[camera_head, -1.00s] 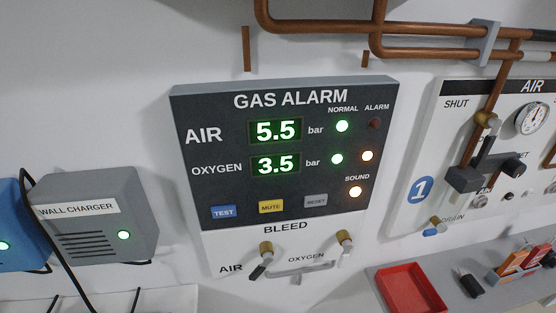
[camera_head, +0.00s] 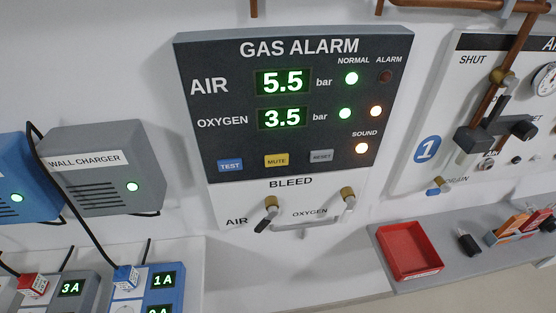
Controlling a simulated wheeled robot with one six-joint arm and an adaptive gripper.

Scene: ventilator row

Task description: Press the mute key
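The yellow MUTE key (camera_head: 276,160) is on the lower part of the dark gas alarm panel (camera_head: 222,118). It sits between the blue TEST key (camera_head: 230,165) and the grey RESET key (camera_head: 321,156). The panel reads AIR 5.5 bar and OXYGEN 3.5 bar. The oxygen alarm lamp (camera_head: 376,111) and the SOUND lamp (camera_head: 362,148) are lit; the air alarm lamp (camera_head: 385,76) is dark. Both normal lamps are lit green. My gripper is not in view.
Below the panel are two bleed valves with brass knobs (camera_head: 271,202). A grey wall charger (camera_head: 100,170) with a black cable is at left. A red tray (camera_head: 408,250) lies on a grey shelf at lower right. Copper pipes run along the top right.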

